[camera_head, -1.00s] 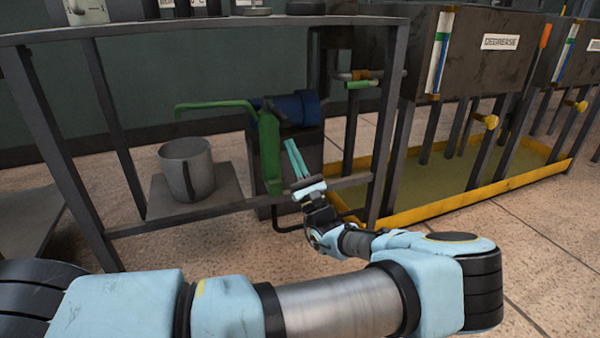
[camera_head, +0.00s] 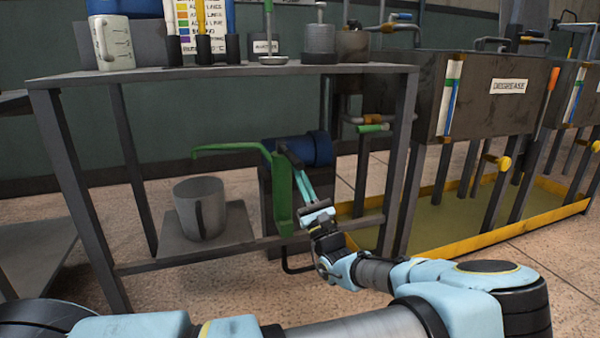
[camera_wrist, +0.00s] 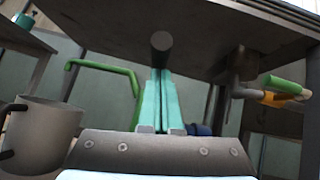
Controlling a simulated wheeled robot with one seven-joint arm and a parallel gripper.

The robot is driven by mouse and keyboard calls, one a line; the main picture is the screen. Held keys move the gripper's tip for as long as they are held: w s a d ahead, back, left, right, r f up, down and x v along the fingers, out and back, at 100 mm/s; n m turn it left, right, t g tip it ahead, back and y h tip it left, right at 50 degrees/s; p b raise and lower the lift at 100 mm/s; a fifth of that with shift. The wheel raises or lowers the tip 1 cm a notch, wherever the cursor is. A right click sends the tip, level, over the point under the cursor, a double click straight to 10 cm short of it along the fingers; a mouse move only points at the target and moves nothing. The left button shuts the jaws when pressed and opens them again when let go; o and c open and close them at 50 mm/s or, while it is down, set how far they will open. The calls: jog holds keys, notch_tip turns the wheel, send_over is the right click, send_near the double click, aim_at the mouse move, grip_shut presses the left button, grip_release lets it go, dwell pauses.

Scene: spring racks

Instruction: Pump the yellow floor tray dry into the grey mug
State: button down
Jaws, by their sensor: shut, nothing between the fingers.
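The yellow floor tray (camera_head: 470,244) lies under the tanks at the right, with murky olive liquid in it. The grey mug (camera_head: 201,208) stands upright on a flat grey plate under the bench; it also shows at the left of the wrist view (camera_wrist: 42,135). A green pump (camera_head: 282,195) with a blue body (camera_head: 308,150) stands right of the mug, its green spout (camera_head: 228,148) reaching over the mug. My gripper (camera_head: 298,170) is shut and empty, fingers pointing up beside the pump. In the wrist view, a dark round bar end (camera_wrist: 162,41) sits just beyond the fingertips (camera_wrist: 158,72); contact is unclear.
The bench top (camera_head: 200,73) spans above the pump, and its lower rail (camera_head: 180,261) crosses in front. The bench's right front leg (camera_head: 404,170) stands close to my arm. A green-ended pipe (camera_head: 372,128) juts out near that leg. Dark tanks (camera_head: 490,95) stand at the right.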

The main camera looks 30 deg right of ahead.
jog(key=shift+s+r+m+g+h+p, duration=0.2)
jog(key=shift+r+g+p, duration=0.85)
jog(key=shift+p, duration=1.8)
jog(key=shift+r+m+g+h+p, duration=0.45)
jog(key=shift+r+p, duration=1)
jog(key=shift+p, duration=1.4)
jog(key=shift+r+g+p, duration=0.1)
jog(key=shift+g+p, duration=0.2)
jog(key=shift+p, duration=0.4)
